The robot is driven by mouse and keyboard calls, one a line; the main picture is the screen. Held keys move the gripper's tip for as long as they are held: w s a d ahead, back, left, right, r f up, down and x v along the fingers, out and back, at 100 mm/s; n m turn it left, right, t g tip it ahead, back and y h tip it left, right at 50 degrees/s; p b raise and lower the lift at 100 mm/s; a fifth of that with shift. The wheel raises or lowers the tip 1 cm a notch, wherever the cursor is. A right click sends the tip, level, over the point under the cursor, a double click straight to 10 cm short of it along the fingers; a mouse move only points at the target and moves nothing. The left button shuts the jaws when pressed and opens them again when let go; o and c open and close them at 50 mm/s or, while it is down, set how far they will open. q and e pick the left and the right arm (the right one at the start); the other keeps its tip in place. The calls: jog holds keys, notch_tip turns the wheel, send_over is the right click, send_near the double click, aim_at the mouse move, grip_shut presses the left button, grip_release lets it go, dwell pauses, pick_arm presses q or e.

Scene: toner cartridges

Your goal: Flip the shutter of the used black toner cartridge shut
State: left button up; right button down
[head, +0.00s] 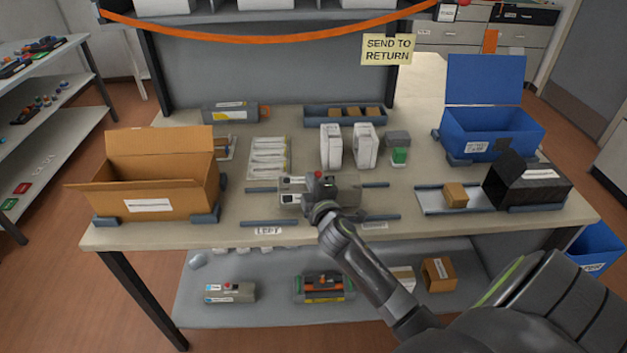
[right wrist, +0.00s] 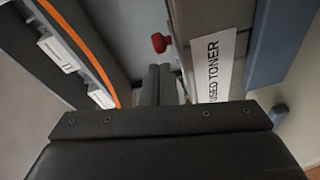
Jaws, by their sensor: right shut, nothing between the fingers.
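The used toner cartridge (head: 291,189) is a light grey body lying on the table's middle, partly hidden under my right gripper. In the right wrist view its grey side carries a white "USED TONER" label (right wrist: 215,70). A red knob (right wrist: 158,42) stands up close to my fingertips; it also shows as a red spot in the head view (head: 319,174). My right gripper (right wrist: 160,84) is shut and empty, with its fingers beside the cartridge body. Whether they touch it, and how the shutter lies, I cannot tell. My left gripper is not in view.
Dark rails (head: 268,223) lie around the cartridge. White upright packs (head: 331,146) and a long tray (head: 346,116) stand behind. An orange cord (head: 265,35) hangs across the back.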

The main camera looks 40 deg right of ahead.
jog(key=shift+d+f, duration=0.1)
jog(key=shift+d, duration=0.15)
jog(key=shift+s+d, duration=0.5)
jog(key=shift+d, duration=0.35)
jog(key=shift+s+d, duration=0.5)
jog(key=shift+d, duration=0.3)
jog(key=shift+w+a, duration=0.1)
